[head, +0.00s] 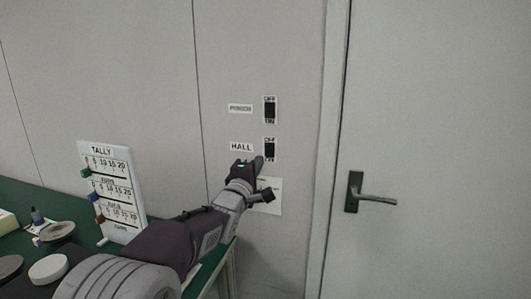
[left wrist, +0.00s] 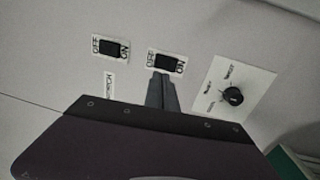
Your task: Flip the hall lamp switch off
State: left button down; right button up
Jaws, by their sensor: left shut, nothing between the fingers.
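The hall lamp switch (head: 270,147) is a black rocker on a white plate on the wall, right of a HALL label (head: 241,146). Its plate reads OFF at the top and ON at the bottom. In the left wrist view the same switch (left wrist: 168,63) sits just beyond my fingertips. My left gripper (head: 259,162) is shut and empty, its tips at the lower left of the switch plate. The left wrist view shows the closed fingers (left wrist: 161,90) over the plate's edge; I cannot tell whether they touch. Which way the rocker leans is unclear. My right gripper is not in view.
A second, similar switch (head: 270,109) is above. A plate with a black knob (left wrist: 233,96) is below, partly hidden by my gripper in the head view. A door with a lever handle (head: 356,193) is at right. A tally board (head: 112,190) stands on the green table (head: 60,203).

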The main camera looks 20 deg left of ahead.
aim_at(269, 146)
pick_arm(q)
jog(key=w, duration=0.5)
jog(key=w+r, duration=0.1)
jog(key=w, duration=0.1)
jog(key=shift+w+d+p, duration=0.15)
jog(key=shift+w+p, duration=0.2)
notch_tip(269, 146, up, 2)
jog(key=g+p, duration=0.1)
jog(key=p, duration=0.6)
jog(key=shift+w+r+p, duration=0.15)
jog(key=shift+r+p, duration=0.05)
jog(key=shift+p, duration=0.2)
jog(key=shift+f+b, duration=0.75)
jog(key=shift+b, duration=0.15)
